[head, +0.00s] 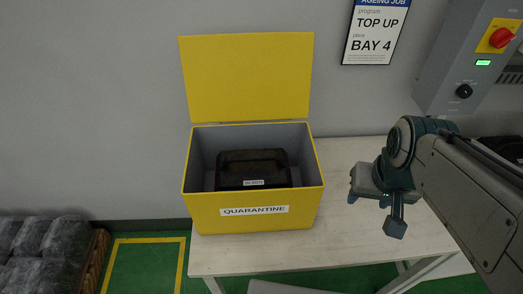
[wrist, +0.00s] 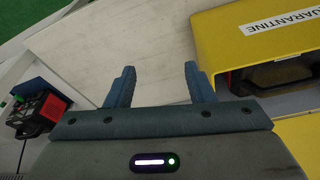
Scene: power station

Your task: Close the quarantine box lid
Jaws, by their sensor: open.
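The yellow quarantine box (head: 200,211) stands on a pale table, its "QUARANTINE" label facing front. Its lid (head: 247,77) stands upright at the back edge, fully open. Inside the box sits a dark case with a handle (head: 253,170) and a small white label. My gripper (head: 374,215) is to the right of the box, above the table and apart from the box. In the wrist view the two fingers (wrist: 160,85) are spread with nothing between them, and the box (wrist: 235,45) shows at the upper right.
The table top (head: 350,240) is clear to the right of the box. A grey control cabinet (head: 450,60) with a red switch hangs at the upper right. A sign (head: 375,35) hangs on the wall. Wrapped dark goods (head: 40,245) stand on the left. A red and black device (wrist: 38,112) shows in the wrist view.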

